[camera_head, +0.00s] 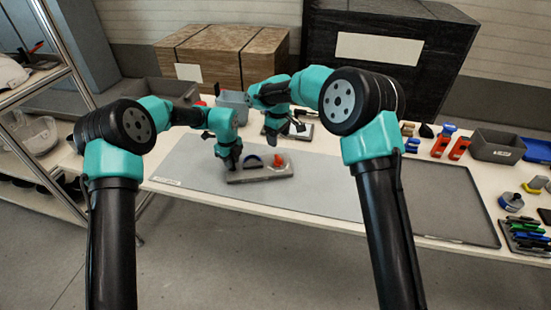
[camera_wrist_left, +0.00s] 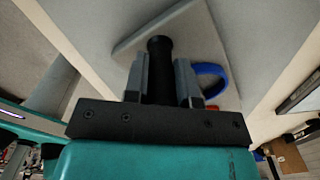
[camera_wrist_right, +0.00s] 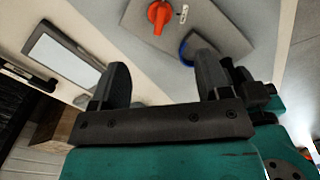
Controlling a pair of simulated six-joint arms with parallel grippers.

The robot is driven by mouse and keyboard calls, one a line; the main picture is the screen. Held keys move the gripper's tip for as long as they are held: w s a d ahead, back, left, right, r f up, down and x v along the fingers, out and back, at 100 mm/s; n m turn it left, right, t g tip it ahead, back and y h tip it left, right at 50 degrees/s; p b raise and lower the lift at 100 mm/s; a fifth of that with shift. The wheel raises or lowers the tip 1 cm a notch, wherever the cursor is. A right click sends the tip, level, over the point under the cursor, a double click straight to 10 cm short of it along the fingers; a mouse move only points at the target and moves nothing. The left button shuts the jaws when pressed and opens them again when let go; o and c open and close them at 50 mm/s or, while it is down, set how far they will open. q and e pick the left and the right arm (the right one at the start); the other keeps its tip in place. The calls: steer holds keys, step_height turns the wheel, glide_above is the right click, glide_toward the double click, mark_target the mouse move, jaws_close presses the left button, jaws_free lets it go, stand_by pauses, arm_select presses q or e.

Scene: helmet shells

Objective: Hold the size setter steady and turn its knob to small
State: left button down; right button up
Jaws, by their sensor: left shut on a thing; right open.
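The size setter (camera_head: 262,178) is a grey plate on the grey mat, with a blue arch (camera_head: 252,161) and an orange knob (camera_head: 279,161). My left gripper (camera_head: 230,165) is shut on its black upright post (camera_wrist_left: 158,60) at the plate's left end. In the right wrist view the orange knob (camera_wrist_right: 158,16) shows a pointed shape beside a small white label (camera_wrist_right: 184,12); I cannot read its setting. The blue arch (camera_wrist_right: 186,50) is closer to the fingers there. My right gripper (camera_wrist_right: 162,88) is open and empty, behind and above the plate, apart from the knob.
A dark-framed device with a pale panel (camera_wrist_right: 60,52) lies behind the plate. A grey bin (camera_head: 234,105) stands at the back. Red tools (camera_head: 459,148), a dark bin (camera_head: 497,145) and pens (camera_head: 523,235) are to the right. The mat (camera_head: 325,190) right of the plate is clear.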

mark_target(278, 157)
steer(key=n, duration=0.4)
steer(key=r+n, duration=0.1)
steer(key=n, duration=0.8)
steer(key=shift+r, duration=0.3)
step_height(278, 157, down, 12)
stand_by(0.5)
steer(key=c, duration=0.9)
